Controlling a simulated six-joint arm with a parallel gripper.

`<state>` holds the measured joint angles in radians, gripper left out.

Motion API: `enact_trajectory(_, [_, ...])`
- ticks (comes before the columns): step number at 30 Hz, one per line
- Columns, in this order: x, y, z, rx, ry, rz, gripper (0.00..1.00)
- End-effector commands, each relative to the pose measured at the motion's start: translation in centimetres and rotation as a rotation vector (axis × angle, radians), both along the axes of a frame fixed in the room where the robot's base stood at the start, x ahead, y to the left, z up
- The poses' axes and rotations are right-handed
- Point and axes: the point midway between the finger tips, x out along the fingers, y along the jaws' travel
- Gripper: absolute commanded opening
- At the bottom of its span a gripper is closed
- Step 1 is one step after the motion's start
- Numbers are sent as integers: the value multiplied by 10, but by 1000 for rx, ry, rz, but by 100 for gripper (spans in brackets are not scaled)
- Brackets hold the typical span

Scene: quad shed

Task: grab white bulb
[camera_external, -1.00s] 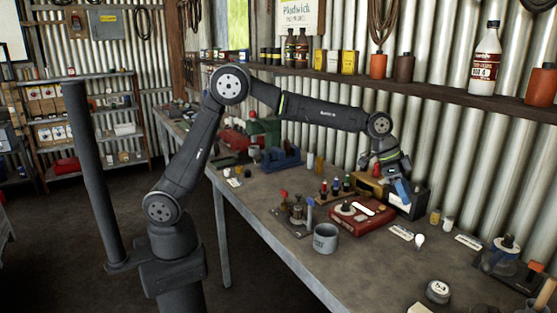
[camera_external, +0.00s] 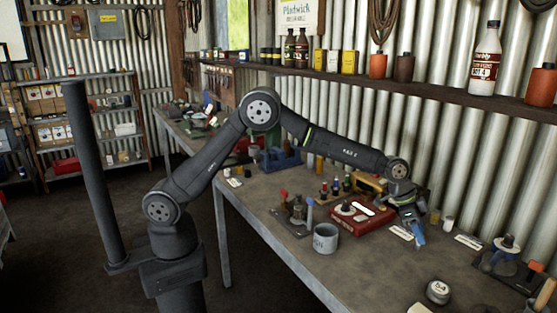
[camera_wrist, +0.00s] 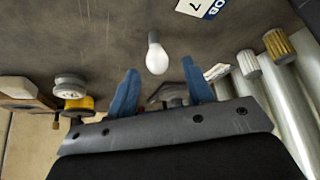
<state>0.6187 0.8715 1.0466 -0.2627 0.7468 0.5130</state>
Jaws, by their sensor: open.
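The white bulb (camera_wrist: 157,56) shows in the wrist view, lying on the grey bench just beyond and between my blue fingertips, apart from both. My gripper (camera_wrist: 160,78) is open and empty, its two blue fingers spread to either side of the bulb in the picture. In the external view my gripper (camera_external: 419,236) hangs low over the bench at the right, and it hides the bulb there.
A red box (camera_external: 352,222) and a grey mug (camera_external: 325,238) stand left of my gripper. A white label card (camera_external: 468,241) and a white-lidded jar (camera_external: 438,291) lie to the right and front. The corrugated wall is close behind.

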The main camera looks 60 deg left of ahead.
Motion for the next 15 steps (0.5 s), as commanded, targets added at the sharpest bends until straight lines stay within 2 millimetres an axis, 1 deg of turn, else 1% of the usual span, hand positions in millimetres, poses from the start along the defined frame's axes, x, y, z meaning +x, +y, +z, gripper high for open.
enact_trajectory(1, [1,-2,-9,2,4,-1,47])
enact_trajectory(3, [2,-6,-19,2,4,-1,47])
enact_trajectory(7, [7,-13,-34,1,1,-1,47])
enact_trajectory(10, [8,-15,-38,1,1,-1,47])
enact_trajectory(15, [8,-15,-38,0,1,0,47])
